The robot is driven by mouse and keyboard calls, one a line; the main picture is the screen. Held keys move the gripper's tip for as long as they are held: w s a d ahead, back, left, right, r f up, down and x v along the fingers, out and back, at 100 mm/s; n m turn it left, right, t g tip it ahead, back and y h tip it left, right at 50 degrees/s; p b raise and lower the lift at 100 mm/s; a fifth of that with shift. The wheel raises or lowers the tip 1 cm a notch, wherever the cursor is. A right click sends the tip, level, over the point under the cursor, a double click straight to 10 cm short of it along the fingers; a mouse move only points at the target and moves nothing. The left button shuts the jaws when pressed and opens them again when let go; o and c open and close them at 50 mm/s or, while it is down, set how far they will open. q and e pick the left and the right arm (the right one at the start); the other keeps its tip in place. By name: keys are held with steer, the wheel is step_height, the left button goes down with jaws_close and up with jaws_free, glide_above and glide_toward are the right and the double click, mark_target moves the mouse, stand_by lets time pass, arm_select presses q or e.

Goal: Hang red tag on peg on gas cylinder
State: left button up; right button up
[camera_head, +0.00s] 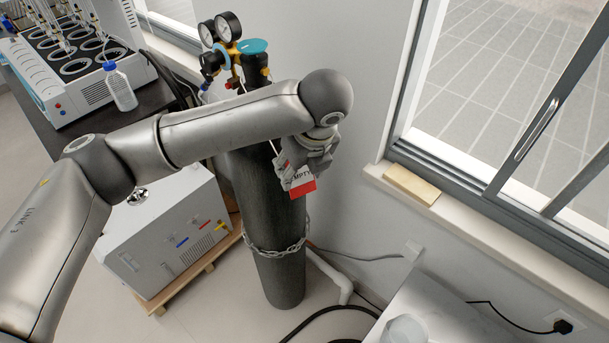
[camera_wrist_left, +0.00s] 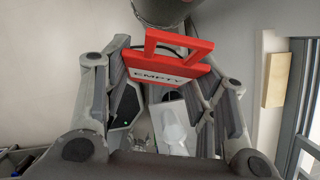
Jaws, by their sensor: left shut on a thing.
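The red tag (camera_head: 303,189) has a white band reading EMPTY. My left gripper (camera_head: 300,165) is shut on it, in front of the upper part of the dark gas cylinder (camera_head: 262,210). In the left wrist view the tag (camera_wrist_left: 183,63) sits between the fingers, its open red loop toward the top of the picture. The cylinder stands upright with a chain (camera_head: 275,250) around it. I cannot make out the peg; my arm and gripper cover part of the cylinder. Whether the tag touches the cylinder cannot be told. My right gripper is not in view.
A regulator with gauges (camera_head: 228,28) tops the cylinder. A white box unit (camera_head: 165,240) on a wooden pallet stands left of it, and a dark bench with a distiller (camera_head: 85,70) is behind. A window sill with a wooden block (camera_head: 411,184) is at right.

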arm_select(q)
steer(key=shift+w+a+f, duration=0.2)
steer(key=shift+w+a, duration=0.15)
steer(key=shift+w, duration=0.45)
steer(key=shift+w+a+f, duration=0.15)
steer(key=shift+w+a, duration=0.2)
steer(key=shift+w, duration=0.4)
steer(key=shift+w+a+f, duration=0.2)
steer(key=shift+w+a, duration=0.15)
steer(key=shift+w, duration=0.45)
steer(key=o, duration=0.9)
steer(key=shift+o, duration=0.2)
